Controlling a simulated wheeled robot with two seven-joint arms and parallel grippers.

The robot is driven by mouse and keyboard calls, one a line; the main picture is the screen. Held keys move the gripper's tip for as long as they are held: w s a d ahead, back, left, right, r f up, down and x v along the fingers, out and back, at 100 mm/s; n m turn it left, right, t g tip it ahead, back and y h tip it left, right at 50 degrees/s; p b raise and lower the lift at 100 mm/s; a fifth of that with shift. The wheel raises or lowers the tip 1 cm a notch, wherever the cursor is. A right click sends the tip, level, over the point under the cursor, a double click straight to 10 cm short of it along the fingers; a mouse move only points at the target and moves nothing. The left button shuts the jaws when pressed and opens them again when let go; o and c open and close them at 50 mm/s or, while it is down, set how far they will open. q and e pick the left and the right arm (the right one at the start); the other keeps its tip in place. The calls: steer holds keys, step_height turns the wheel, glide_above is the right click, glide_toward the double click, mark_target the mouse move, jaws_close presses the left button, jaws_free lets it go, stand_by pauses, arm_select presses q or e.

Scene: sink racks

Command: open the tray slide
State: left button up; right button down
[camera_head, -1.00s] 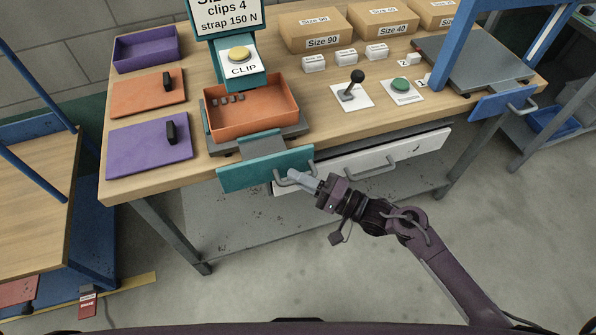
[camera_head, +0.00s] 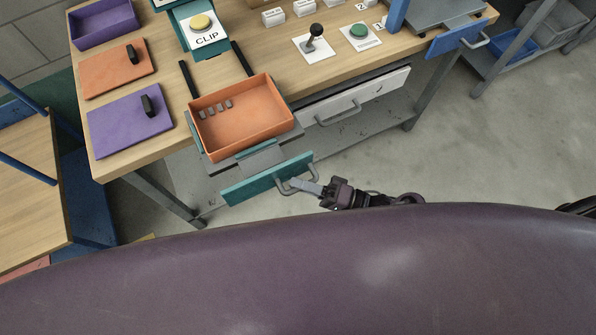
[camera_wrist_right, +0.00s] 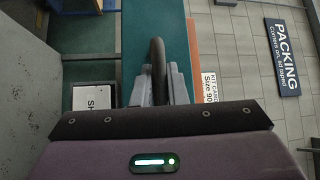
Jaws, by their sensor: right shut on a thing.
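The tray slide is a teal front panel (camera_head: 262,180) with a grey bar handle (camera_head: 290,184), pulled out past the table's front edge. My right gripper (camera_head: 305,187) is shut on the handle, in front of the panel. In the right wrist view the handle (camera_wrist_right: 158,70) stands between the two grey fingers, with the teal panel (camera_wrist_right: 150,30) beyond. My left gripper is not in view.
A white drawer (camera_head: 355,97) with its own handle is right of the slide. A purple lid (camera_head: 120,122), an orange lid (camera_head: 108,72), a lever (camera_head: 314,38) and a green button (camera_head: 359,31) are on the table. My body fills the bottom of the head view.

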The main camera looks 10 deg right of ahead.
steer(key=shift+s, duration=0.1)
steer(key=c, duration=1.5)
jaws_free()
steer(key=shift+o, duration=0.2)
steer(key=b+v, duration=0.1)
steer(key=v, duration=0.6)
steer(key=shift+d, duration=0.4)
steer(key=shift+s+f, duration=0.1)
